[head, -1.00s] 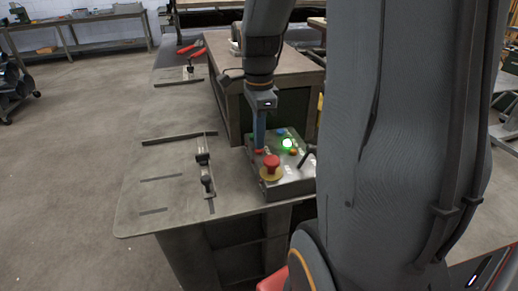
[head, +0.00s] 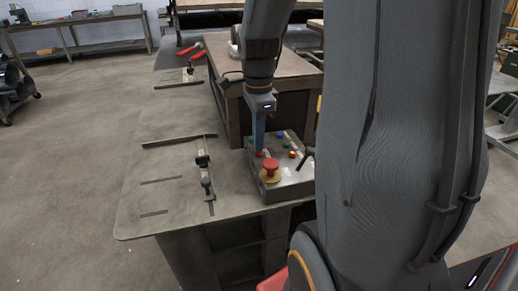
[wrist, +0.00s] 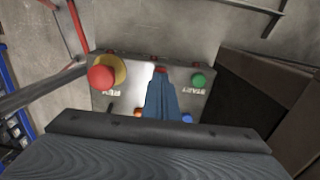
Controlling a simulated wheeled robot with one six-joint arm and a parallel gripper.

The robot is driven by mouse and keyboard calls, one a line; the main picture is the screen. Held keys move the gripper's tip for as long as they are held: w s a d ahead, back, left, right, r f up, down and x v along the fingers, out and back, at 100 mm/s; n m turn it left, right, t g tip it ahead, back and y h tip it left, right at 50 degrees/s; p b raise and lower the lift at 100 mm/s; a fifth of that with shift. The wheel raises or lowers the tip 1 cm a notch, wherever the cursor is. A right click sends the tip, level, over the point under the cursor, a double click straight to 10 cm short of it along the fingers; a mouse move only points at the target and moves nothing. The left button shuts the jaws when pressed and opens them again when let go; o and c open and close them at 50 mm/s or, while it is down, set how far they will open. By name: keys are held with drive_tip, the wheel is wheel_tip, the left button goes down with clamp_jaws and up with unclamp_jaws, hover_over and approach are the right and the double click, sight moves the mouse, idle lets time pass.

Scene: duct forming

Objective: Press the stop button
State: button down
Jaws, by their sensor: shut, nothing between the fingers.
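The grey control box (head: 290,185) stands on the bench corner. A small red button (wrist: 160,69) lies on its top between the big red mushroom button (wrist: 101,77) on a yellow base and a green button (wrist: 198,81). My gripper (head: 259,149) is shut and points down, with its fingertips at the small red button, which they partly cover in the wrist view. They look to be touching it. The mushroom button also shows in the head view (head: 270,167), in front of my gripper.
An orange button (wrist: 137,113) and a blue button (wrist: 186,118) sit on the same box. A wooden-topped cabinet (head: 275,75) stands close behind it. A toggle clamp (head: 205,175) is fixed to the bench (head: 150,205) at left. Bare bench lies farther left.

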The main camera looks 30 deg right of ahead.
wheel_tip(320, 180, up, 6)
drive_tip(key=p, duration=0.5)
drive_tip(key=shift+f, duration=0.1)
idle(0.7)
drive_tip(key=s+a+f+n+b, duration=0.1)
drive_tip(key=s+a+f+n, duration=0.1)
drive_tip(key=a+n, duration=0.2)
drive_tip(key=s+a+f+n+t+b, duration=0.1)
drive_tip(key=a+n, duration=0.3)
drive_tip(key=n, duration=0.5)
drive_tip(key=s+a+f+n, duration=0.3)
drive_tip(key=a+f+n, duration=0.1)
drive_tip(key=n, duration=0.2)
drive_tip(key=shift+s+a+f+b, duration=0.1)
drive_tip(key=shift+s+b, duration=0.3)
drive_tip(key=shift+s+a+f+n, duration=0.15)
drive_tip(key=shift+s+a+n, duration=0.05)
drive_tip(key=shift+n, duration=0.35)
drive_tip(key=shift+s+a+f+n, duration=0.1)
drive_tip(key=shift+s+a+n, duration=0.05)
drive_tip(key=shift+n, duration=0.4)
